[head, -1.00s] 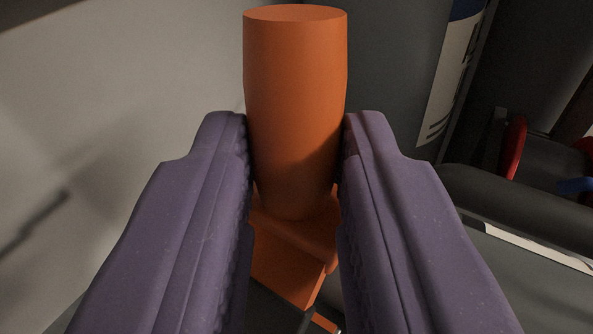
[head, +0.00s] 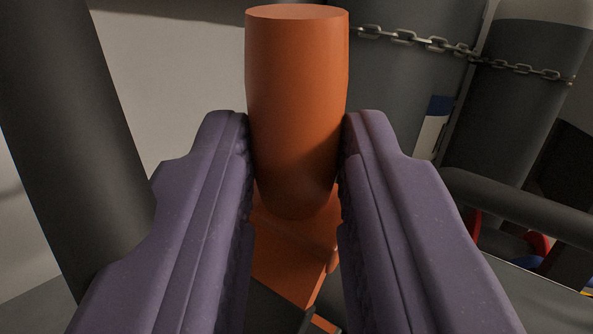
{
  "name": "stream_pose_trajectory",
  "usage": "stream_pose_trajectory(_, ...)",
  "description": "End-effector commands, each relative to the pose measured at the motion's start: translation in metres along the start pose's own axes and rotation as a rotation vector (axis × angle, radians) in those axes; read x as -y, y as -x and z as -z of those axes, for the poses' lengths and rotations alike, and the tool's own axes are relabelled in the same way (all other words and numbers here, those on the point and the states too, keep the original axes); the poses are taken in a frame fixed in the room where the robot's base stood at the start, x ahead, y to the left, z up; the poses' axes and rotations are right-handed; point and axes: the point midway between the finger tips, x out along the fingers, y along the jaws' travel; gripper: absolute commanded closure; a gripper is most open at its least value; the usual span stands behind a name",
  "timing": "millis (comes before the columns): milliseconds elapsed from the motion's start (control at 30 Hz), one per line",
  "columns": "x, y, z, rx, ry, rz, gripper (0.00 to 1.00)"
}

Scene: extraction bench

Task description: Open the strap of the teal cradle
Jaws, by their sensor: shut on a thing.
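My gripper (head: 296,165) has two purple fingers, shut on an orange cylindrical handle (head: 296,100). The handle stands up between the fingers, with its flat top above them. Below it, an orange piece (head: 285,270) joins the handle and runs down between the fingers; its lower end is partly hidden. I cannot make out a teal colour on any cradle here, and I cannot tell which cradle this strap belongs to.
A dark upright post (head: 70,130) stands close at the left. Grey cylinders (head: 525,100) stand behind at the right, with a metal chain (head: 435,45) across them. A dark horizontal tube (head: 525,205) lies at the right, with red parts (head: 537,242) below it.

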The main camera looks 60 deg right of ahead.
Motion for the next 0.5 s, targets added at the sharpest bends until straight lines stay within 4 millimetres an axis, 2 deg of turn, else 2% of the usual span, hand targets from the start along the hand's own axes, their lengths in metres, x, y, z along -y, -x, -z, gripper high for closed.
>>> stream_pose_trajectory(233, 0.0005, 0.0025, -0.0032, 0.007, 0.005, 0.005, 1.0)
stream_pose_trajectory(267, 0.0005, 0.0025, -0.0032, 0.007, 0.005, 0.005, 0.66)
stream_pose_trajectory(300, 0.0005, 0.0024, -0.003, 0.007, 0.004, 0.005, 0.62)
stream_pose_trajectory(500, 0.0003, 0.0015, -0.0018, 0.004, 0.003, 0.003, 0.62)
